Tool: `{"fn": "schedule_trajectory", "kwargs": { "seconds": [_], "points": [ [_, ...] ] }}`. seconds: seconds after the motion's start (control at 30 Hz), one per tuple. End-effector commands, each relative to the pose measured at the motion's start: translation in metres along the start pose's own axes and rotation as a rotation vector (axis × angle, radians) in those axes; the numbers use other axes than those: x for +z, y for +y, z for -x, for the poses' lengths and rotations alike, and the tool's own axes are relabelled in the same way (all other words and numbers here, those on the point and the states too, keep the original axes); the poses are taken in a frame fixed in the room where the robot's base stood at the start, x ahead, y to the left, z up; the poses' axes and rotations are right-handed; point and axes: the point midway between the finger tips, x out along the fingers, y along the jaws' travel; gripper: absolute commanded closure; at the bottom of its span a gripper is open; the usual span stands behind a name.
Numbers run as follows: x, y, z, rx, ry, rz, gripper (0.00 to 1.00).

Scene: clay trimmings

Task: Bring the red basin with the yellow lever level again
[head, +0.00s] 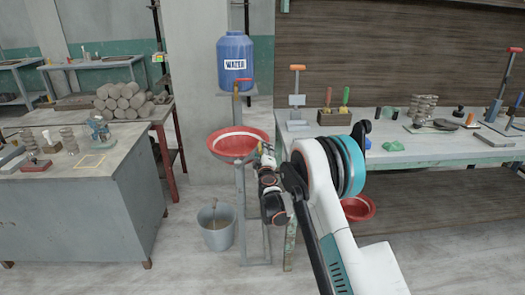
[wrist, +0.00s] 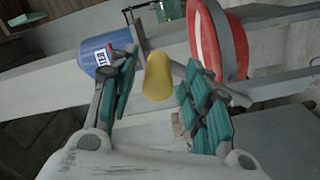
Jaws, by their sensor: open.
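The red basin (head: 232,143) sits on a grey stand under a blue water container, and its rim looks slightly tilted in the head view. In the wrist view the basin (wrist: 206,45) shows at the upper right, with a grey bar running from it. The thick yellow lever grip (wrist: 158,76) lies between the fingers of my gripper (wrist: 157,88), which is open, with gaps visible on both sides. In the head view my gripper (head: 262,158) is at the basin's right side and mostly hides the lever.
The blue water container (head: 235,62) stands above the basin, with a red-handled tap below it. A grey bucket (head: 216,232) is on the floor under the basin. A workbench (head: 430,150) with tools is at right, and a grey table (head: 80,200) is at left.

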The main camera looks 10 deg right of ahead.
Motion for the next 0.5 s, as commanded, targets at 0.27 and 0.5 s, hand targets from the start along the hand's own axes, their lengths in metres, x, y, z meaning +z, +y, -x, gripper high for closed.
{"fn": "schedule_trajectory", "kwargs": {
  "seconds": [0.27, 0.5],
  "points": [
    [0.000, 0.000, 0.058, 0.000, 0.000, 0.000, 0.55],
    [0.000, 0.000, 0.088, 0.000, -0.001, 0.000, 0.55]
  ]
}}
